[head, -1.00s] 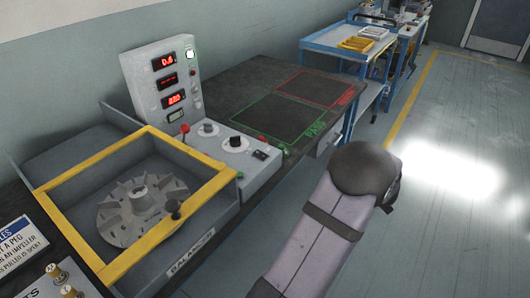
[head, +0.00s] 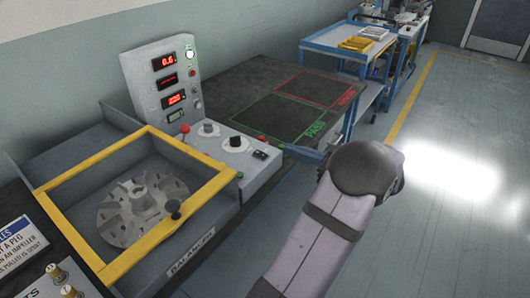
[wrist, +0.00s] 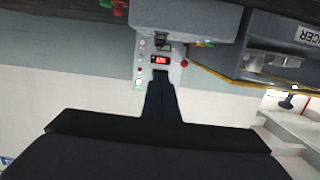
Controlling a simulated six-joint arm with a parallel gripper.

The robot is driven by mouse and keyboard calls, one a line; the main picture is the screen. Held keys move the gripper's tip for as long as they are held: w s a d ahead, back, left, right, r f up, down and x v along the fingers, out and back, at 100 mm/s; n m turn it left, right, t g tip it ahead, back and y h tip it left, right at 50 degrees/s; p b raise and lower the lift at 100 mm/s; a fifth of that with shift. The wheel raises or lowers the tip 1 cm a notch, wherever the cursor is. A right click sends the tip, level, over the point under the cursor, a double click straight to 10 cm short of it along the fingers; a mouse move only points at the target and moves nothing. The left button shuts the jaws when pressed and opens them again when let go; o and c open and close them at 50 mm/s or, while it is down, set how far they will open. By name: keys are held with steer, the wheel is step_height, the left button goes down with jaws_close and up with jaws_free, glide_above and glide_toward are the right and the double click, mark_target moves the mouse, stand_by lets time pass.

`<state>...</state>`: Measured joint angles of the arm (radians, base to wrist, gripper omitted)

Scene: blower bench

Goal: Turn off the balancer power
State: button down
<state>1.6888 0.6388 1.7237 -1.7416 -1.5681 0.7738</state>
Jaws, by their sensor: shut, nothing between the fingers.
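The balancer (head: 150,275) stands at the left in the head view, with a yellow-framed guard (head: 185,137) over a grey impeller (head: 140,205). Its upright panel (head: 140,75) has lit red displays and a lit green-white button (head: 190,54) at top right. Which control is the power is unreadable. My gripper (wrist: 161,76) is shut and empty in the wrist view, its fingertips in front of the panel, which appears upside down. The head view does not show the fingers.
A dark bench (head: 235,82) with red and green outlined areas lies right of the balancer. Brass-coloured pegs (head: 68,291) are at the lower left. The floor (head: 450,230) at the right is open.

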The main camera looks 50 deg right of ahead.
steer(key=shift+w, duration=0.1)
steer(key=p, duration=0.1)
glide_above(265, 158)
steer(key=shift+s+f, duration=0.4)
steer(key=shift+f, duration=0.15)
steer(key=f, duration=0.3)
steer(key=shift+w, duration=0.35)
steer(key=shift+f, duration=0.6)
